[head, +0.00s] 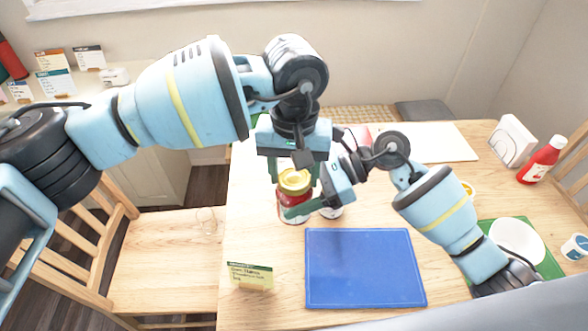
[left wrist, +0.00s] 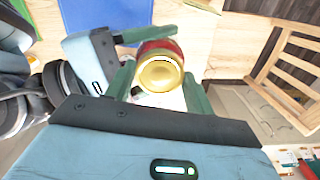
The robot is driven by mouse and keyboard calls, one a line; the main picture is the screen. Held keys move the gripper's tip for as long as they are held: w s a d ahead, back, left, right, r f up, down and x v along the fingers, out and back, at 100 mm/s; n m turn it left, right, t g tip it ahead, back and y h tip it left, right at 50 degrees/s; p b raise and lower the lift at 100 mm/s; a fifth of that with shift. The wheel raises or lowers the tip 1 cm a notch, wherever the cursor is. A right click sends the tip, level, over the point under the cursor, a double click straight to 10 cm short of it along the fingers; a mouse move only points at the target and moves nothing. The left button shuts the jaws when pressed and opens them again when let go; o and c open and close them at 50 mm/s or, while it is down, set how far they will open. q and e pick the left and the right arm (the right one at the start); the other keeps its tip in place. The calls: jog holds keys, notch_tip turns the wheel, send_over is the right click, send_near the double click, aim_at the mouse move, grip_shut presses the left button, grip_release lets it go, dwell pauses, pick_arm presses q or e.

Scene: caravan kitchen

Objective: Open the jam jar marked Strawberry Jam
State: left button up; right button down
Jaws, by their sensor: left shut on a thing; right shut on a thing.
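A jam jar with red contents (head: 293,203) and a gold lid (head: 294,182) stands upright over the wooden table; its label cannot be read. My left gripper (head: 293,172) comes down from above and is shut on the lid. In the left wrist view the lid (left wrist: 158,75) sits between the green fingers of my left gripper (left wrist: 160,88), with the red jar body (left wrist: 160,46) beyond it. My right gripper (head: 300,206) reaches in from the right and is shut on the jar body below the lid. The jar's far side is hidden.
A blue board (head: 365,268) lies in front of the jar. Another pale item (head: 331,212) stands close to its right, mostly hidden. A card (head: 249,277) stands at the front left. A red bottle (head: 542,161) and a white plate (head: 516,240) are at the right.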

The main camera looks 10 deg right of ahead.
pick_arm(q)
jog(key=o, duration=1.1)
jog(key=shift+c, duration=0.2)
jog(key=shift+d, duration=0.1)
jog(key=shift+s+d, duration=0.1)
jog(key=shift+r, duration=0.1)
jog(key=shift+r, duration=2.25)
jog(key=shift+r+m, duration=0.3)
jog(key=shift+m, duration=0.3)
jog(key=shift+c, duration=0.3)
jog(key=r+m, duration=0.1)
jog(key=m, duration=0.1)
jog(key=r+m, duration=0.1)
jog(key=m, duration=0.2)
jog(key=shift+a+r+m, duration=0.2)
jog(key=shift+r+m, duration=0.1)
jog(key=shift+r, duration=0.1)
jog(key=shift+f, duration=4.05)
